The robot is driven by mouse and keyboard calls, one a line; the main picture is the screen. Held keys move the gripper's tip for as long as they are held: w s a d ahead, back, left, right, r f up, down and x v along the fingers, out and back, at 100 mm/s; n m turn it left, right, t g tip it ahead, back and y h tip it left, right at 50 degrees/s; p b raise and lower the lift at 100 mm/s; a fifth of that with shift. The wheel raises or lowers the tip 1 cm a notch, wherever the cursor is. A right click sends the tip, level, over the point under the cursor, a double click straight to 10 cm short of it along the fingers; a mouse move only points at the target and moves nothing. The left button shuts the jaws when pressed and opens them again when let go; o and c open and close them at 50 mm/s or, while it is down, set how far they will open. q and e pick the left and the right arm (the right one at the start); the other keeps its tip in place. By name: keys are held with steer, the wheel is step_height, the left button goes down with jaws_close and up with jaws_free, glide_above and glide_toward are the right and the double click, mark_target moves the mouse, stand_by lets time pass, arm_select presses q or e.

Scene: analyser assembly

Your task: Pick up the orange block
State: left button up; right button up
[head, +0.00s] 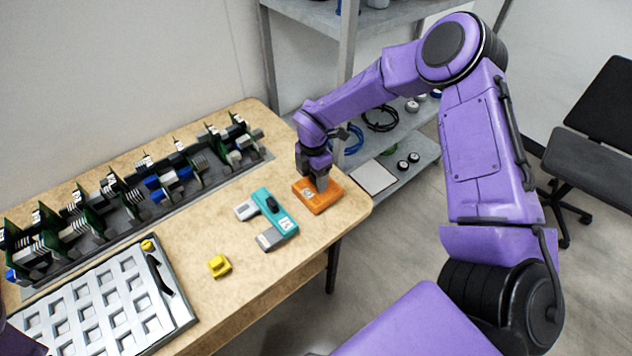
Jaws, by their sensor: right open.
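The orange block (312,203) lies flat on the wooden table near its right end, with a small pale mark on its top. My right gripper (318,186) is directly over the block, pointing down, with its fingertips at or just above the block's top. The gripper is open, and I cannot tell whether the fingers touch the block. Part of the block's top is hidden behind the fingers. My left gripper is not in view.
A teal and grey part (274,213) lies just left of the block. A small yellow block (219,265) is nearer the front. A rack of circuit boards (110,218) runs along the back, with a grey tray (183,316) at front left. Metal shelving (347,50) stands behind.

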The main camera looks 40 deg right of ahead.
steer(key=c, duration=1.2)
steer(key=shift+r, duration=0.1)
step_height(320, 180, up, 3)
steer(key=shift+w+f+b, duration=0.15)
steer(key=shift+b, duration=0.2)
steer(key=s+a+r+b, duration=0.1)
steer(key=s+a+r, duration=0.1)
steer(key=s+r, duration=0.1)
steer(key=s+a+r+b, duration=0.2)
steer(key=s+a+r, duration=0.1)
steer(key=s+r, duration=0.1)
steer(key=s+a+r+b, duration=0.1)
steer(key=s+a+r, duration=0.1)
steer(key=s, duration=0.3)
steer(key=shift+s+a+r+b, duration=0.15)
steer(key=shift+r+b, duration=0.15)
steer(key=shift+r, duration=0.35)
